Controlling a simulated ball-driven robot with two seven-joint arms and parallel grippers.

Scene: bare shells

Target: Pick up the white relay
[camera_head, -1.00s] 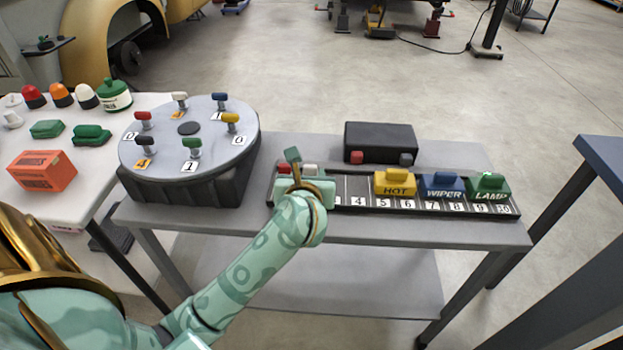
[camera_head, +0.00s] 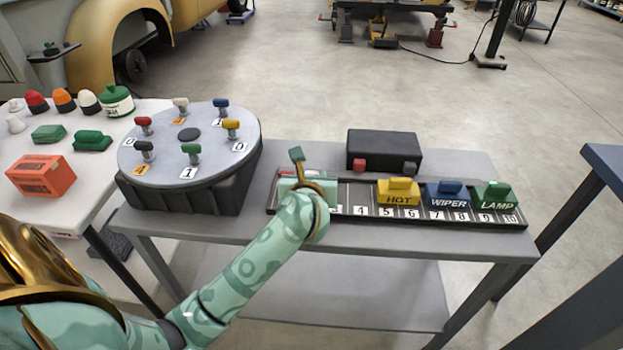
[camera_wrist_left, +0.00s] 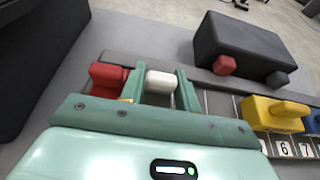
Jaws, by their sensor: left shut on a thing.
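The white relay (camera_wrist_left: 160,82) is between the two green fingers of my left gripper (camera_wrist_left: 160,88) in the left wrist view. The fingers are shut on its sides. It is at the left end of the black numbered rail (camera_head: 346,210); I cannot tell whether it is clear of the rail. In the head view my left gripper (camera_head: 306,178) and wrist hide the white relay. A red relay (camera_wrist_left: 108,76) stands just left of the left finger. My right gripper is not in view.
Yellow HOT (camera_head: 398,192), blue WIPER (camera_head: 447,194) and green LAMP (camera_head: 495,196) relays sit farther right on the rail. A black box (camera_head: 384,148) stands behind it. A round turntable (camera_head: 165,160) with coloured knobs stands left. The rail is bare around slot 4.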

